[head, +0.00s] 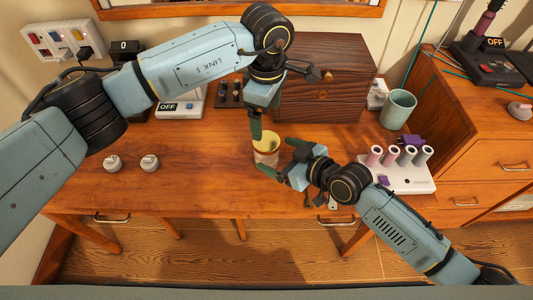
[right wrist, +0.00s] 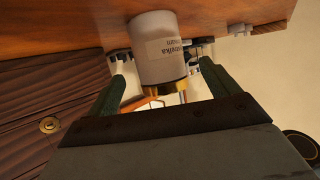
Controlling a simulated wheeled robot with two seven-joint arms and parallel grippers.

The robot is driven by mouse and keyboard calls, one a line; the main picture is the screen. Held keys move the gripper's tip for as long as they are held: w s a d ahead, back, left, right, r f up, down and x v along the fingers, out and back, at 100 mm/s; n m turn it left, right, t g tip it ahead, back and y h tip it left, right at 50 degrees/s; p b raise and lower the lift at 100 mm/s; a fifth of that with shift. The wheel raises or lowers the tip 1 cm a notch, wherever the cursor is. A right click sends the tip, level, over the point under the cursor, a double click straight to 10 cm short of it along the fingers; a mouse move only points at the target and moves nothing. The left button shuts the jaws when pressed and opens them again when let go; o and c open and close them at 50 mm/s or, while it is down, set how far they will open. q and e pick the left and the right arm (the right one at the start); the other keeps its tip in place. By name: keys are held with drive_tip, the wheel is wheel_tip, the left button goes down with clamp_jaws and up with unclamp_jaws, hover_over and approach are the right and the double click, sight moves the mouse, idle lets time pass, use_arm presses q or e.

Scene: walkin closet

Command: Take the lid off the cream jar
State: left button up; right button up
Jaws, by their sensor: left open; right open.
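The cream jar (head: 266,157) stands upright on the wooden table, pale with a yellow top. In the right wrist view the jar (right wrist: 154,48) appears upside down, with a printed label and a gold band at its top end. My left gripper (head: 264,120) is open just above and behind the jar, its fingers pointing down. My right gripper (head: 279,158) is open at the jar's right side. In the right wrist view its fingers (right wrist: 162,75) stand on either side of the jar, with gaps visible. I cannot tell whether any finger touches it.
A dark wooden box (head: 325,80) stands behind the jar. A white stand with rollers (head: 405,178) and a green cup (head: 398,110) are to the right. Two small white knobs (head: 149,162) lie at left. The table's front left is clear.

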sight(266, 141)
drive_tip(key=shift+x, duration=2.55)
drive_tip(key=c, duration=1.5)
use_arm(q)
drive_tip(key=shift+m, duration=0.3)
use_arm(e)
clamp_jaws()
use_arm(q)
drive_tip(key=m, duration=0.5)
drive_tip(key=shift+r, duration=0.1)
drive_tip(key=m, duration=0.3)
drive_tip(key=shift+m, duration=0.3)
drive_tip(key=shift+f, duration=4)
